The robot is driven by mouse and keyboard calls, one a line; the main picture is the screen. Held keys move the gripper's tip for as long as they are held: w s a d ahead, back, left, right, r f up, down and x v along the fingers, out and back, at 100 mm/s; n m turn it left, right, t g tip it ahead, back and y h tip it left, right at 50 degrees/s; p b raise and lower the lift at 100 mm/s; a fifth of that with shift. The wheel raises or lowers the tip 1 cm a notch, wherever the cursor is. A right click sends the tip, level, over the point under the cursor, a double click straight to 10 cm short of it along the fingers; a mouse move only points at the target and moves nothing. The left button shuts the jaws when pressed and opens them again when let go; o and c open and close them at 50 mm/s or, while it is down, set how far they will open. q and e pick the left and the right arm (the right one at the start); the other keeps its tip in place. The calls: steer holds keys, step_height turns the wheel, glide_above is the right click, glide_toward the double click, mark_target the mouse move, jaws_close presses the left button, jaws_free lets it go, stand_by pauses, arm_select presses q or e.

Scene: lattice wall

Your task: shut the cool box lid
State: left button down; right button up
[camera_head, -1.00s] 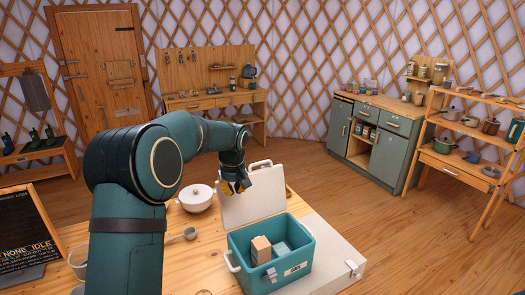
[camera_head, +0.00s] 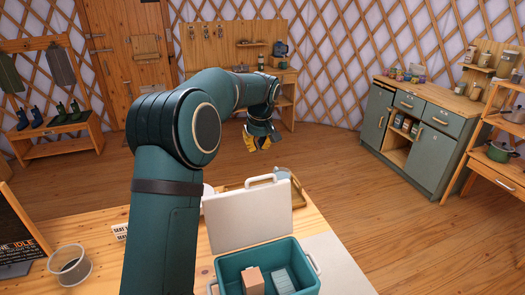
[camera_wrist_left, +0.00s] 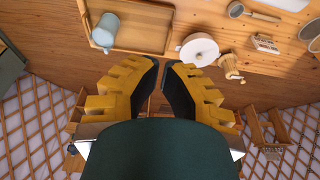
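The teal cool box (camera_head: 232,268) stands on the table at the bottom of the head view, its near part cut off by the frame. Its pale lid (camera_head: 247,217) stands upright at the far side, open, with a handle (camera_head: 262,179) on its top edge. A tan carton (camera_head: 253,281) and a pale blue item (camera_head: 283,279) sit inside. My left gripper (camera_head: 260,148) shows above and beyond the lid, apart from it. In the left wrist view its yellow fingers (camera_wrist_left: 161,66) have a gap between their dark pads and nothing between them. My right gripper is not in view.
Open floor lies beyond the table.

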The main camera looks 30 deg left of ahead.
arm_select(q)
step_height(320, 180, down, 8)
steer(key=s+d, duration=0.1)
steer(key=shift+d+f, duration=0.15)
steer(key=shift+d, duration=0.05)
stand_by(0.3)
